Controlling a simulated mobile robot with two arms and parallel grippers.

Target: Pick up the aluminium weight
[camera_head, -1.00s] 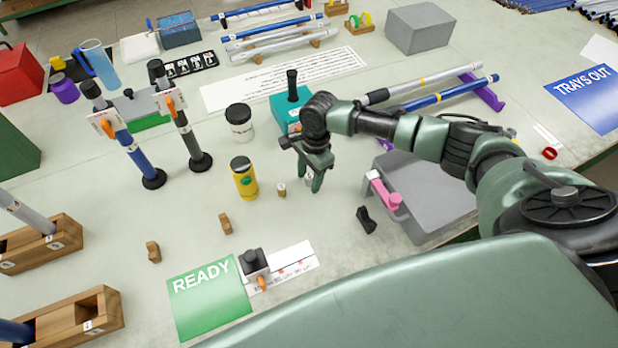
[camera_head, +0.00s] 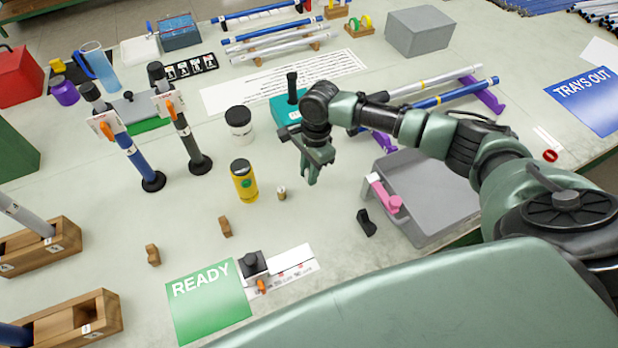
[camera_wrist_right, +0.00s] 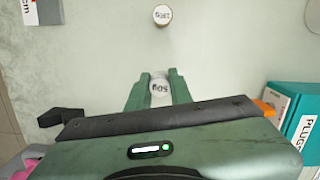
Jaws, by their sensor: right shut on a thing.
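My right gripper (camera_head: 312,178) is over the bench, right of the small brass-coloured weight (camera_head: 281,193). In the right wrist view its two green fingers (camera_wrist_right: 160,90) are closed on a small pale silver weight (camera_wrist_right: 160,87), the aluminium weight, whose top label seems to read 50g upside down. In the head view the fingers mostly hide this weight. The brass-coloured weight also shows in the right wrist view (camera_wrist_right: 162,15), standing apart on the bench. My left gripper is not in view.
A yellow jar (camera_head: 244,181) and a black-lidded white jar (camera_head: 239,123) stand left of the gripper. A teal box (camera_head: 287,111) is behind it.

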